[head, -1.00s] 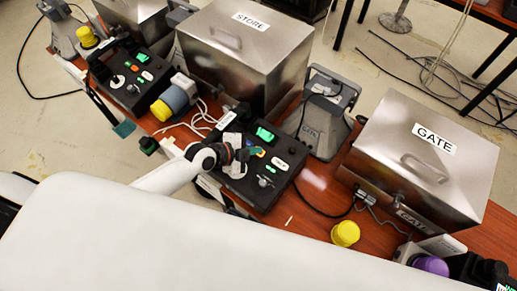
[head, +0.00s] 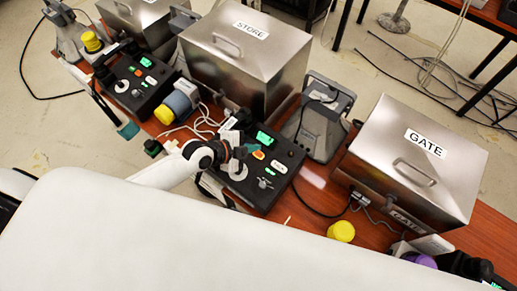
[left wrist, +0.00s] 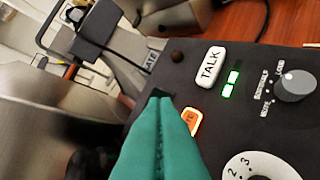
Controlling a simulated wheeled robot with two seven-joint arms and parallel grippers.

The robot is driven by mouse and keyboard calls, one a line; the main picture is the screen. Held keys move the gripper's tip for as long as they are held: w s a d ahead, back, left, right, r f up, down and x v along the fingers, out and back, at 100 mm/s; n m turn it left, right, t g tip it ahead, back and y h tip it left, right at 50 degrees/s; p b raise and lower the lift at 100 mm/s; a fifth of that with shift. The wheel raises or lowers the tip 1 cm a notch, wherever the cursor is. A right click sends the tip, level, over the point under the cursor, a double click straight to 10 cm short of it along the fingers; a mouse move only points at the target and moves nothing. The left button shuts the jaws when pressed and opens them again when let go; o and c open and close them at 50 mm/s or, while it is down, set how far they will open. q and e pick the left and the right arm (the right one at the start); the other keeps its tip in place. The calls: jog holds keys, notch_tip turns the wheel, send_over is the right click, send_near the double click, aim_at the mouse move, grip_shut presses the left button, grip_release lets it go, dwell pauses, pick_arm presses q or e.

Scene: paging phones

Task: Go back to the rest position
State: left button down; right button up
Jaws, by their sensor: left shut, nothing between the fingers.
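My left gripper (head: 240,153) is over the black control box (head: 270,187) in the middle of the table. In the left wrist view its teal fingers (left wrist: 166,103) are pressed together with nothing between them. Their tips are beside an orange button (left wrist: 192,120) and partly cover that area; I cannot tell whether they touch the box. The box also has a white TALK button (left wrist: 209,66), a grey knob (left wrist: 295,86), green lights and a numbered dial (left wrist: 258,168). My right gripper is not in view.
Metal boxes marked STORE (head: 250,65) and GATE (head: 415,170) stand behind and to the right. A grey stand (head: 315,120) is between them. A second control box (head: 138,82) is at the left. A yellow cylinder (head: 341,231) is near the front edge. Cables lie across the table.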

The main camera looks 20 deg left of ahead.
pick_arm(q)
jog(key=shift+s+r+p, duration=0.1)
jog(key=shift+r+p, duration=0.2)
jog(key=shift+r, duration=0.4)
